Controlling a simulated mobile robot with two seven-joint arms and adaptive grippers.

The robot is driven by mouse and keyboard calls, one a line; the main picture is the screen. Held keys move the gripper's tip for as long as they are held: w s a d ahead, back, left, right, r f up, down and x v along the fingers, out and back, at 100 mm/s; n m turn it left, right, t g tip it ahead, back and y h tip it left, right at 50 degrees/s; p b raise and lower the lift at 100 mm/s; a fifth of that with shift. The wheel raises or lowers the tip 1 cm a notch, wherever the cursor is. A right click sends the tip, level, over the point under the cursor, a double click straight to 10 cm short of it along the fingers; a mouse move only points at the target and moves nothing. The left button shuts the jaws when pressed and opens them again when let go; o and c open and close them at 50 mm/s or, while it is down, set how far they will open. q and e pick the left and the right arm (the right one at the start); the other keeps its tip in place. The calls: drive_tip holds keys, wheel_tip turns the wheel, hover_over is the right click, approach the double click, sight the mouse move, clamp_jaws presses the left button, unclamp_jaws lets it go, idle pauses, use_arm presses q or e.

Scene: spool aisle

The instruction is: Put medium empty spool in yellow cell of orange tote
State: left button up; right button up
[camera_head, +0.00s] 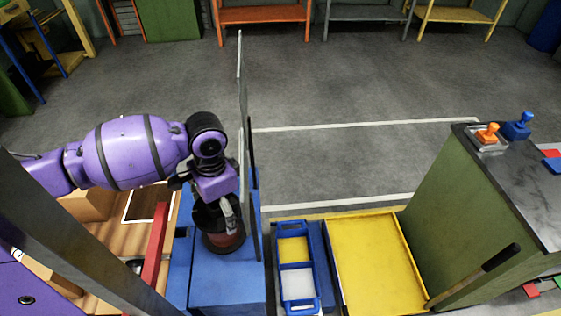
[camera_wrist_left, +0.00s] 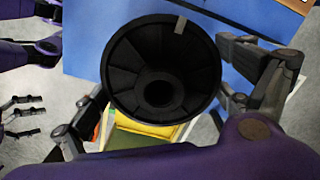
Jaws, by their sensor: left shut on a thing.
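A black spool (camera_wrist_left: 160,70) with no wire on it fills the middle of the left wrist view, its round flange facing the camera. My left gripper (camera_wrist_left: 165,98) has a finger on each side of it and is shut on it. In the head view the left gripper (camera_head: 222,212) points down, with the dark spool (camera_head: 208,222) upright below it, over the blue surface. A two-cell tote (camera_head: 281,266) stands to the right; its rim looks blue, its far cell (camera_head: 294,249) yellow and its near cell (camera_head: 298,284) pale grey. I see no clearly orange tote.
A thin upright grey panel (camera_head: 242,140) stands beside the gripper, between it and the tote. A yellow tray (camera_head: 375,265) lies right of the tote, then a green cabinet (camera_head: 445,195). A red bar (camera_head: 156,245) is at left. The floor beyond is clear.

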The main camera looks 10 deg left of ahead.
use_arm(q)
drive_tip(key=shift+r, duration=0.1)
drive_tip(key=o, duration=1.5)
drive_tip(key=shift+c, duration=0.2)
